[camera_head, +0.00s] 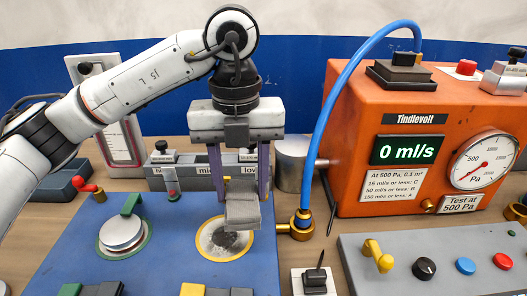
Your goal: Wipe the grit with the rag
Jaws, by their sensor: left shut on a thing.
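My left gripper (236,178) points down over the blue board (175,262). It is shut on a grey block-like rag (242,212), which hangs at its fingertips. The rag is over the far right part of a round grey patch with dark grit (221,240) inside a yellow ring. The rag and gripper hide part of this patch. I cannot tell whether the rag touches the surface. My right gripper does not show.
An orange machine (352,130) reading 0 ml/s stands at right, with a blue hose (325,110) running to a brass fitting (300,225) beside the patch. A silver disc (122,233) in a green ring sits left. A grey control panel (440,265) is front right.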

